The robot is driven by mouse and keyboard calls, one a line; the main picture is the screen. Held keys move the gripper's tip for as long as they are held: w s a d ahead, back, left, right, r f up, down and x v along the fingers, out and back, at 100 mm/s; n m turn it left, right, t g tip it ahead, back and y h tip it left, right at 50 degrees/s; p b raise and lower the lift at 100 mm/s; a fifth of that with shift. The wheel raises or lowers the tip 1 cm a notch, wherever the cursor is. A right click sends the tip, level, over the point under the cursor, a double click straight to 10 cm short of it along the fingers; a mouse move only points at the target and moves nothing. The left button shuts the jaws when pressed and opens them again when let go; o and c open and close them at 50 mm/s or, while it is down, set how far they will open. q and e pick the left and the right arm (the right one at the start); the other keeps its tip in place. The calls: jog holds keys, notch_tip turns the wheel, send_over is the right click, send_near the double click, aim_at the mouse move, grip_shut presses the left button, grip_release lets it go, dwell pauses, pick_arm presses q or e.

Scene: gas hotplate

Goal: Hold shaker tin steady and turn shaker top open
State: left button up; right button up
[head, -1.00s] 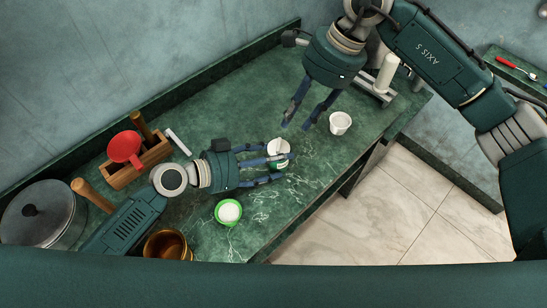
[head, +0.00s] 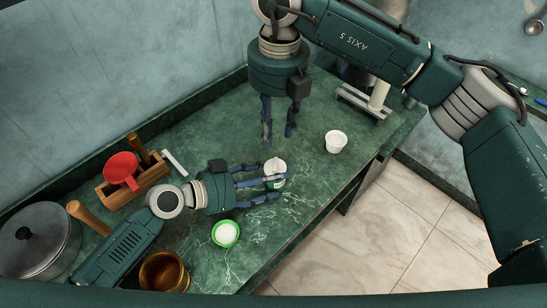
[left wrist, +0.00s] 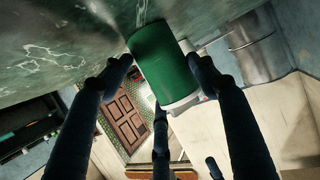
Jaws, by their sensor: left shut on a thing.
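The shaker tin is a small green cylinder with a white top (head: 275,166), standing on the green marble counter. My left gripper (head: 274,183) has its fingers around the green body from the left and is shut on it. In the left wrist view the green tin (left wrist: 162,62) sits between the fingers, with a white band at one end. My right gripper (head: 278,138) points down just beyond the shaker in the head view. Its fingers are apart with nothing between them, and it does not visibly touch the white top.
A white cup (head: 336,142) stands to the right. A green-rimmed bowl of white contents (head: 226,233) is in front. The counter's front edge is nearby.

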aim_at(274, 163)
notch_tip(274, 163, down, 12)
jog(key=shift+a+r+m, duration=0.1)
jog(key=shift+r+m, duration=0.05)
jog(key=shift+m, duration=0.85)
grip_shut()
